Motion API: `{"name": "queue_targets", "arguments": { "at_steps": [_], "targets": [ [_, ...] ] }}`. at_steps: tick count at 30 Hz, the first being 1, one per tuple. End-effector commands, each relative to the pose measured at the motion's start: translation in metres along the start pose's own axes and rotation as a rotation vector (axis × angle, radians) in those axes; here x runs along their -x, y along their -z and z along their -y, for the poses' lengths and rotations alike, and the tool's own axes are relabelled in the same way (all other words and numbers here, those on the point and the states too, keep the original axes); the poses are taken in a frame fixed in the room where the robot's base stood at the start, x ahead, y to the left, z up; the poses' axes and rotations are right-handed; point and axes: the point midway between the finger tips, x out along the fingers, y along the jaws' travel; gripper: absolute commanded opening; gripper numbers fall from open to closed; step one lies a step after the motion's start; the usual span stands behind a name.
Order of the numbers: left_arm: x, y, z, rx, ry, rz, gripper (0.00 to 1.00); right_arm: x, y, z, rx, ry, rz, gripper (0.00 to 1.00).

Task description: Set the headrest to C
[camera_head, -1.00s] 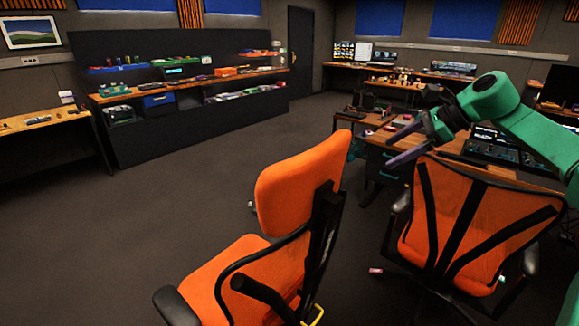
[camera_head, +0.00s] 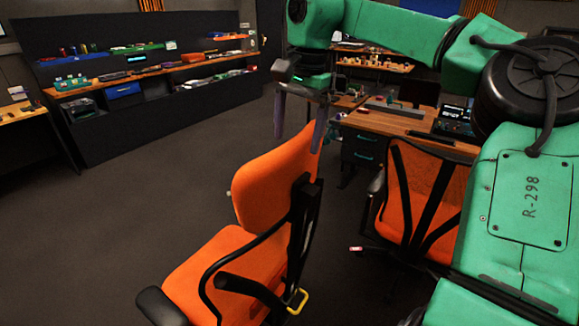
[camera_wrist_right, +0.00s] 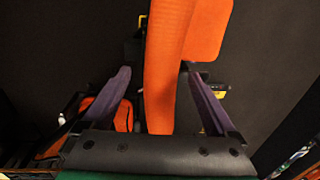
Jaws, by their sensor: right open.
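An orange office chair shows its upright orange back pad (camera_head: 270,180) in the head view. Its seat (camera_head: 205,275) and black rear frame (camera_head: 303,225) are below. My right gripper (camera_head: 299,132) is open above the top of this pad, with both purple fingers pointing down. In the right wrist view the orange pad (camera_wrist_right: 168,90) runs between the two spread fingers, with dark gaps beside it. I cannot tell whether either finger touches it. No letter marks for headrest positions are readable. My left gripper is not in view.
A second orange chair (camera_head: 433,195) stands to the right by a wooden desk (camera_head: 400,122). A dark shelf unit (camera_head: 140,75) with small items is at the back left. A yellow handle (camera_head: 297,301) sits low on the near chair. The floor at left is clear.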

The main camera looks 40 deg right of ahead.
Motion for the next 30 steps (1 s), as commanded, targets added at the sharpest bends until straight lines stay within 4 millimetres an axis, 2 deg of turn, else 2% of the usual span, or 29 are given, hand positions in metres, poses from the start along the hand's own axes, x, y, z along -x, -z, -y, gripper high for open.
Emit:
{"name": "queue_targets", "arguments": {
  "at_steps": [3, 9, 13, 19, 20, 24, 27, 30],
  "targets": [
    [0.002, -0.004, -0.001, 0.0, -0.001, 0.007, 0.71, -0.032, -0.001, 0.0, 0.001, -0.002, 0.004, 0.93],
    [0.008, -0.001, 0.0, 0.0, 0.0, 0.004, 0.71, -0.072, 0.0, 0.0, -0.001, -0.001, 0.003, 0.93],
    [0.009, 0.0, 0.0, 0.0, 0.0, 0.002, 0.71, -0.083, 0.0, 0.0, -0.001, 0.001, 0.002, 0.93],
    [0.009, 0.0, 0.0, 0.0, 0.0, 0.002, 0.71, -0.084, 0.0, 0.0, -0.002, 0.002, 0.001, 0.93],
    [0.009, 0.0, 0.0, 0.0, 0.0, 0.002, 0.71, -0.084, 0.0, 0.0, -0.002, 0.002, 0.001, 0.89],
    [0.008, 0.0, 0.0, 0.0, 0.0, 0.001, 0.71, -0.084, 0.0, 0.0, -0.002, 0.002, 0.001, 0.35],
    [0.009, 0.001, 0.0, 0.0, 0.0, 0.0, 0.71, -0.083, 0.0, 0.001, -0.002, 0.002, 0.001, 0.0],
    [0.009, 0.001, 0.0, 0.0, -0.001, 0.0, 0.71, -0.083, 0.0, 0.001, -0.002, 0.002, 0.001, 0.0]
  ]
}}
